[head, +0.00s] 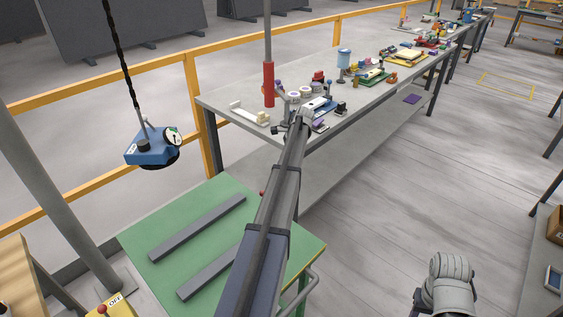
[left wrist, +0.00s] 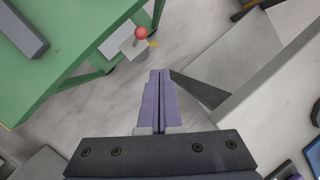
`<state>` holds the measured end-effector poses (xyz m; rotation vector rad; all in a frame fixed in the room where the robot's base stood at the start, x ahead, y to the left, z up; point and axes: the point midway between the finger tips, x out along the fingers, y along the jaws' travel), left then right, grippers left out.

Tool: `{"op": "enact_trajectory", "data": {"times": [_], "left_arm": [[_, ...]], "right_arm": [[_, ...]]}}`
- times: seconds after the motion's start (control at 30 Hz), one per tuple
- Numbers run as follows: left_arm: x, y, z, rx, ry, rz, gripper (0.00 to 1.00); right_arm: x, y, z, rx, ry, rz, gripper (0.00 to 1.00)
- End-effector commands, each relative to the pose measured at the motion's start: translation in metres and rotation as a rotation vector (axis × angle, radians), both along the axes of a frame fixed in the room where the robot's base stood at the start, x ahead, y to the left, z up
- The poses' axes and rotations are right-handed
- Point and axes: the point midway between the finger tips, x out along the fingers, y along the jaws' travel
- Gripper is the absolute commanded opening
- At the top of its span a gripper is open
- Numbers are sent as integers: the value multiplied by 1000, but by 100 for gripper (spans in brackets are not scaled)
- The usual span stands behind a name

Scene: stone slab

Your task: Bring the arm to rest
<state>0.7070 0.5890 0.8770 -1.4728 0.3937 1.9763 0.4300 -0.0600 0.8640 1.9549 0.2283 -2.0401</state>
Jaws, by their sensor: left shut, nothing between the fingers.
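My left arm (head: 268,225) reaches up from the bottom of the head view to the near edge of the grey workbench. The left gripper's fingers cannot be clearly made out there. In the left wrist view the purple fingers of my left gripper (left wrist: 160,72) are shut together with nothing between them. They hang over the gap between the green table (left wrist: 95,40) and the grey bench (left wrist: 270,90), with floor below. My right gripper does not show in either view.
The green table (head: 140,238) bears two grey bars. The workbench (head: 222,101) carries many small items near the arm's end. A blue block with a dial (head: 147,155) hangs at left. A red-sleeved pole (head: 268,85) stands close by. Open floor (head: 400,190) lies right.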

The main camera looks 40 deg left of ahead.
Motion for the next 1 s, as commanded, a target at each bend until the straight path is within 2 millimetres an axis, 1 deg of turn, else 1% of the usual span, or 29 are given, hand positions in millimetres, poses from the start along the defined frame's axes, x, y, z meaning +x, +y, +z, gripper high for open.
{"op": "enact_trajectory", "data": {"times": [0.37, 0.43, 0.47, 0.53, 0.57, 0.6, 0.67, 0.7, 0.77, 0.8, 0.87, 0.9, 0.97, 1.0], "left_arm": [[0, 0, 0, 0, 0, 0, 0], [-1, -6, 0, 0, -2, 0, 0], [-1, -13, 0, -1, -6, 1, 0], [-3, -37, 0, -3, -18, 7, 0], [-5, -53, 0, -5, -26, 11, 0], [-8, -77, 0, -7, -38, 19, 0], [-14, -119, 0, -14, -61, 33, 0], [-20, -148, 0, -19, -76, 46, 0], [-30, -192, 1, -29, -99, 66, 0], [-38, -220, 1, -35, -114, 80, 0], [-53, -261, 1, -47, -133, 102, 0], [-65, -288, 1, -54, -146, 116, 0], [-84, -326, 1, -68, -163, 138, 0], [-99, -352, 1, -78, -174, 154, 0]], "right_arm": [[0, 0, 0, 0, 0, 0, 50], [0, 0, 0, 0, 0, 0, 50], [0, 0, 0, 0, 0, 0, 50], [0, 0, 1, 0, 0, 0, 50], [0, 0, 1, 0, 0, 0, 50], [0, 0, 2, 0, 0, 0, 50], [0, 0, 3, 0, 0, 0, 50], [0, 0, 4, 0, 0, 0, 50], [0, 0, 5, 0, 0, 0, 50], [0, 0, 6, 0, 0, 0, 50], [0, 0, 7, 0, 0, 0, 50], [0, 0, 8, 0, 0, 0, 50], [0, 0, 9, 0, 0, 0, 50], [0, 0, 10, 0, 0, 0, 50]]}}
